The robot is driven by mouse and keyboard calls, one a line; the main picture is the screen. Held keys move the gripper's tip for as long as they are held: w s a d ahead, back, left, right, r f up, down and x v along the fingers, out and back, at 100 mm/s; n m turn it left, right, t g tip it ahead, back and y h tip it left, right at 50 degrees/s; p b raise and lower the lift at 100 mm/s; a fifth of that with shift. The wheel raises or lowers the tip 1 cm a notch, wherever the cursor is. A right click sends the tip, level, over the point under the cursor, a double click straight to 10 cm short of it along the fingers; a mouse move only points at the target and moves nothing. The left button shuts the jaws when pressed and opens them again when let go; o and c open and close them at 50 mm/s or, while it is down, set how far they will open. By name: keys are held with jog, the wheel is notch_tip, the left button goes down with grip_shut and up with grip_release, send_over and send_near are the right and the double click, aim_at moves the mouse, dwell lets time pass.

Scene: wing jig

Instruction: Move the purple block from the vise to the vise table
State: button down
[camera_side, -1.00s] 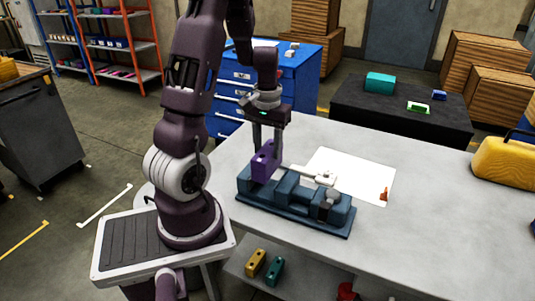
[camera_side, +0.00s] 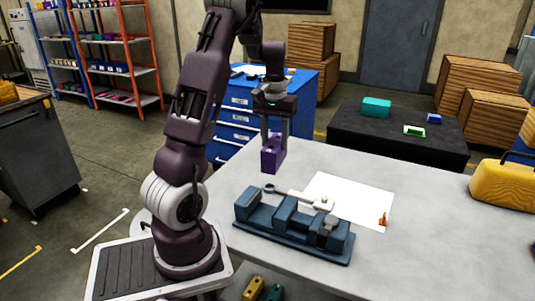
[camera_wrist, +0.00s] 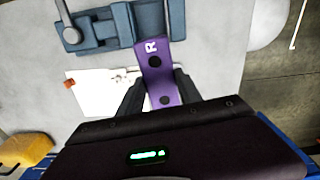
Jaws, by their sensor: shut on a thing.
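The purple block (camera_side: 273,153) is held in my gripper (camera_side: 274,140) above the table and clear of the vise. The wrist view shows the purple block (camera_wrist: 158,72), with a white letter R and dark round spots, between the two dark fingers of my gripper (camera_wrist: 160,92). The blue-grey vise (camera_side: 293,225) sits on the grey vise table (camera_side: 430,215), with its left slot empty. Part of the vise also shows in the wrist view (camera_wrist: 122,25), beside and below the block.
A white sheet (camera_side: 350,198) lies behind the vise, with a light-coloured tool (camera_side: 305,198) and a small orange piece (camera_side: 384,219). A yellow case (camera_side: 500,185) stands at the right. A black table (camera_side: 400,140) and a blue drawer cabinet (camera_side: 265,105) stand behind. The table's right front is clear.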

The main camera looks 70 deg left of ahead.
jog(key=w+a+f+m, duration=0.1)
jog(key=w+a, duration=0.3)
jog(key=w, duration=0.4)
jog(key=w+a, duration=0.3)
jog(key=w, duration=0.6)
jog(key=f, duration=1.4)
jog(key=shift+s+a, duration=0.2)
jog(key=shift+s, duration=0.1)
jog(key=shift+f, duration=0.55)
jog(key=c, duration=0.7)
grip_release()
